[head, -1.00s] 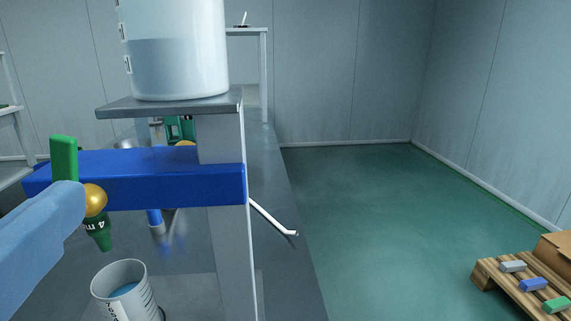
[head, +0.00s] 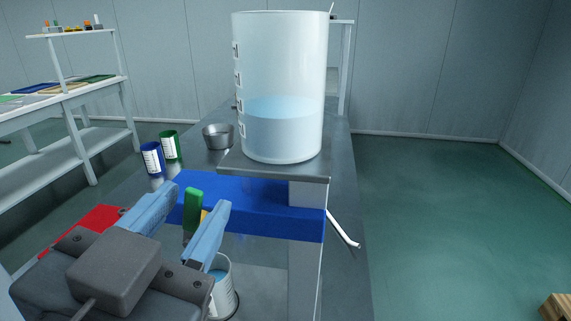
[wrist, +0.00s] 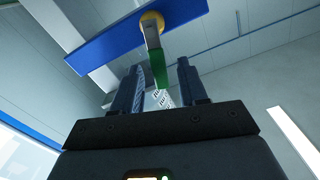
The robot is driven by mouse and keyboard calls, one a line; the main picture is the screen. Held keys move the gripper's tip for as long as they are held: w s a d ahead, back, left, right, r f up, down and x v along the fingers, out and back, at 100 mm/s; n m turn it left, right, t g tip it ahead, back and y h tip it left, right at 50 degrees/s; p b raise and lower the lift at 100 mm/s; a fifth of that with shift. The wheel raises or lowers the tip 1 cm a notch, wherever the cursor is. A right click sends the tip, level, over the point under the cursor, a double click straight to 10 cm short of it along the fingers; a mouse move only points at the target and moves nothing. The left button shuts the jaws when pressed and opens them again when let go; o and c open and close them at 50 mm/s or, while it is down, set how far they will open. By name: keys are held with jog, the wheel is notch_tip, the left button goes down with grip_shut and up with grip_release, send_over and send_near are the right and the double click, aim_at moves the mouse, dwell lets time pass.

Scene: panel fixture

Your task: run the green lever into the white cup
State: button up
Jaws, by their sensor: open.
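The green lever (head: 193,210) stands upright on the front of the blue bar (head: 265,210). My gripper (head: 197,199) is open, with one finger on each side of the lever in the head view. In the wrist view the lever (wrist: 159,67) hangs from a brass pivot (wrist: 151,22) and its end reaches between my open fingers (wrist: 161,66). I cannot tell whether either finger touches it. The white cup (head: 224,290) stands below the bar with bluish liquid inside. My right finger hides part of it. The spout is hidden behind my gripper.
A large clear tank (head: 283,130) of pale blue liquid stands on a grey shelf (head: 270,170) above the bar. A blue cup (head: 152,160), a green cup (head: 171,145) and a metal bowl (head: 218,137) stand behind. A white rod (head: 343,230) sticks out at the right.

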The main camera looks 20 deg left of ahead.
aim_at(191, 210)
jog(key=shift+x, duration=1.65)
grip_shut()
